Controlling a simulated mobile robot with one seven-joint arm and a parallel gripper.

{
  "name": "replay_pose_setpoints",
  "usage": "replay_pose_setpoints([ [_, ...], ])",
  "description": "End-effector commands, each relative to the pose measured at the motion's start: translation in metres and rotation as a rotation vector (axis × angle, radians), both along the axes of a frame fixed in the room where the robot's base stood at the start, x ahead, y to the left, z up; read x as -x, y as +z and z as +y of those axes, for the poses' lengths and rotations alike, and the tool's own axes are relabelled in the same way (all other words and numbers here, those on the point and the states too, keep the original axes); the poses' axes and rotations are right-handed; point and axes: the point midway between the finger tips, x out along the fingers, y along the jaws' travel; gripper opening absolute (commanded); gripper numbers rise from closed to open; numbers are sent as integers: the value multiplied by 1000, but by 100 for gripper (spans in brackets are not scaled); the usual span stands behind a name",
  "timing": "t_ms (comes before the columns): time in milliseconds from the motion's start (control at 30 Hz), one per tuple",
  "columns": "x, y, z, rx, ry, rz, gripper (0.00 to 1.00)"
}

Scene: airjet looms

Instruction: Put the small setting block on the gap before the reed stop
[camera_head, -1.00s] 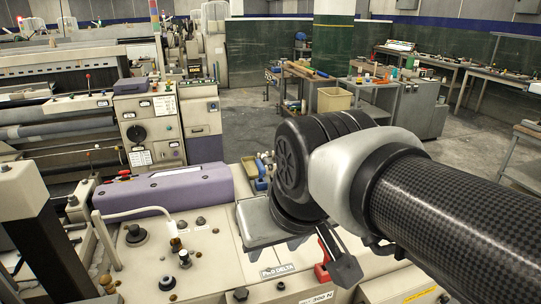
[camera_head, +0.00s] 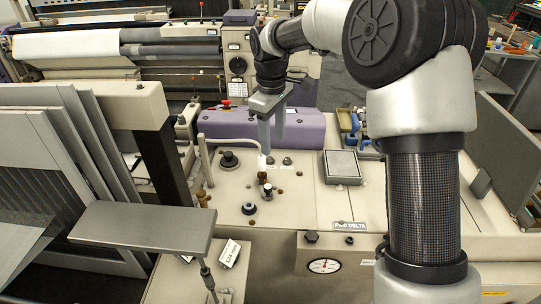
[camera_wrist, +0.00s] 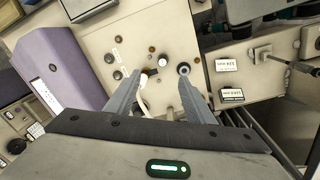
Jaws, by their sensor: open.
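My gripper (camera_head: 272,146) points down above the cream machine top, near the purple cover. In the wrist view my gripper (camera_wrist: 160,78) has its two fingers apart, with nothing between the tips. Below them are a small brass-and-white post (camera_wrist: 162,62) and a dark ringed knob (camera_wrist: 183,69). In the head view, small posts and knobs, among them a dark knob (camera_head: 249,208), stand on the machine top. I cannot tell which piece is the small setting block, nor make out the gap before the reed stop.
A purple cover (camera_head: 235,124) lies behind the posts. A grey square pad (camera_head: 342,166) sits to the right, with blue and yellow items (camera_head: 352,133) behind it.

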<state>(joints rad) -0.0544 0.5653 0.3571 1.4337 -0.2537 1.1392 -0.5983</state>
Motion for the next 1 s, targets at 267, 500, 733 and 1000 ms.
replay_pose_setpoints([
  [267,-21,-43,21,-21,96,59,48],
  [500,-20,-87,21,-21,96,62,48],
  [733,-20,-136,21,-20,94,61,48],
  [1000,-20,-161,21,-20,95,58,48],
])
